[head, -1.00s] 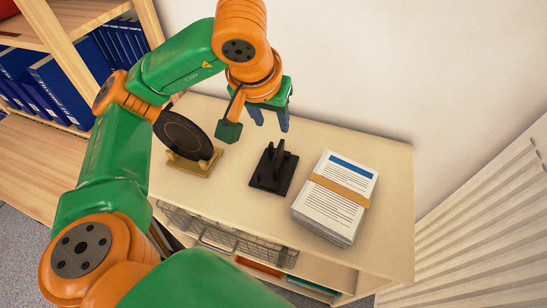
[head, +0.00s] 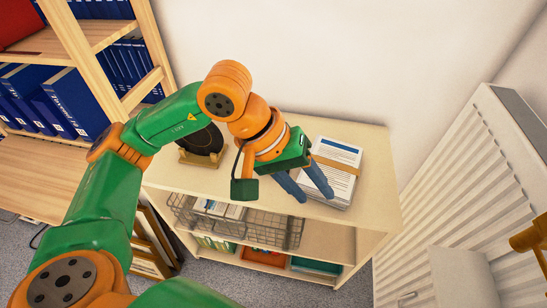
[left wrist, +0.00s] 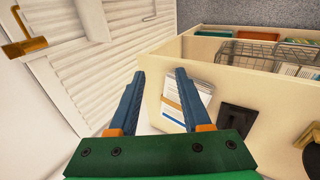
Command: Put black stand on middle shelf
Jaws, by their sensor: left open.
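The black stand (left wrist: 238,118) lies on the cabinet top in the left wrist view, to the right of the gripper fingers. In the head view it is hidden behind my left gripper (head: 314,195). The gripper is open and empty, fingers apart, in front of the paper stack (head: 331,170) in the head view. In the left wrist view the gripper (left wrist: 158,75) has the papers showing beyond its right finger. The cabinet (head: 375,205) has a shelf (head: 328,238) under its top, with clear room at its right end.
A wire basket (head: 235,222) fills the left part of that shelf. A dark disc on a gold stand (head: 202,145) is at the top's left. A bookshelf (head: 88,45) is left, a white radiator (head: 440,190) right.

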